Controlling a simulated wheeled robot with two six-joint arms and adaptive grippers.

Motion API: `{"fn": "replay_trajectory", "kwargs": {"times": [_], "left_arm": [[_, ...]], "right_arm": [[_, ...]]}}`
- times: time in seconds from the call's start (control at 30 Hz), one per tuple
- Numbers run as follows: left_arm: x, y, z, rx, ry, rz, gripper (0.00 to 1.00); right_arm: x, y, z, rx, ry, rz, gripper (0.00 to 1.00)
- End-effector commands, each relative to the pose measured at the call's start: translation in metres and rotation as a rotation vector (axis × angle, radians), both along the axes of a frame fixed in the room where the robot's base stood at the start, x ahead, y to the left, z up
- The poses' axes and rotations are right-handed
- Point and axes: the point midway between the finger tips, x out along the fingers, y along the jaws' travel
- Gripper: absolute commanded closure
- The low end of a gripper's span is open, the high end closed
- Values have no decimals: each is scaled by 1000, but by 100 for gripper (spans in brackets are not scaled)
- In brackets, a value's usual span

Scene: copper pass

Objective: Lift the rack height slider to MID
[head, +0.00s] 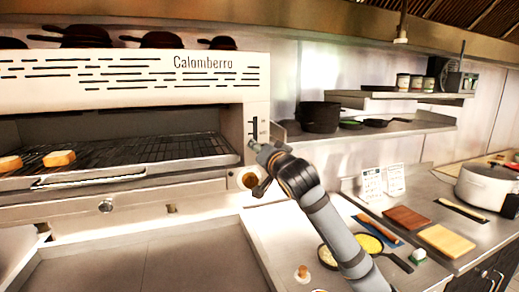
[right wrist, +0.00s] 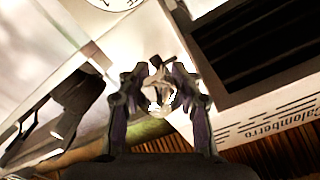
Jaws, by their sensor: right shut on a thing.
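The rack height slider's track with small marks (head: 252,129) is on the right front post of the Calomberro grill; its labels are too small to read. My right gripper (head: 256,150) is at the lower part of this track, and its fingers hide the slider knob in the head view. In the right wrist view the two fingers (right wrist: 158,92) are closed on the pale slider knob (right wrist: 158,101), with the white grill front behind it. My left gripper is not in view.
The grill's wire rack (head: 140,154) holds toast (head: 59,158) at the left. A round dial (head: 247,179) sits just below my right gripper. A wall shelf with a dark pot (head: 320,117) is to the right. Pans, boards and a white pot (head: 487,186) stand on the right counter.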

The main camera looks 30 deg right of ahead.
Motion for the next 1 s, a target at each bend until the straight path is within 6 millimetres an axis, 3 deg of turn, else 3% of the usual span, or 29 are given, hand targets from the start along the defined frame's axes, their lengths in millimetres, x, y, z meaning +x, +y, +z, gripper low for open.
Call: {"fn": "replay_trajectory", "kwargs": {"times": [0.33, 0.6, 0.87, 0.9, 1.0], "left_arm": [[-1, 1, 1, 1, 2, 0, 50], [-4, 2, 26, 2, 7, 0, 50], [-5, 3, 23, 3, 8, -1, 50], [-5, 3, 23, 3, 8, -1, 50], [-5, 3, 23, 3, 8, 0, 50]], "right_arm": [[0, 0, 2, 1, 0, 0, 100], [0, 0, 40, 0, -6, -2, 100], [0, 0, 37, -2, -5, -1, 100], [0, 0, 37, -2, -4, -1, 66], [0, 0, 36, -2, -3, -1, 53]]}}
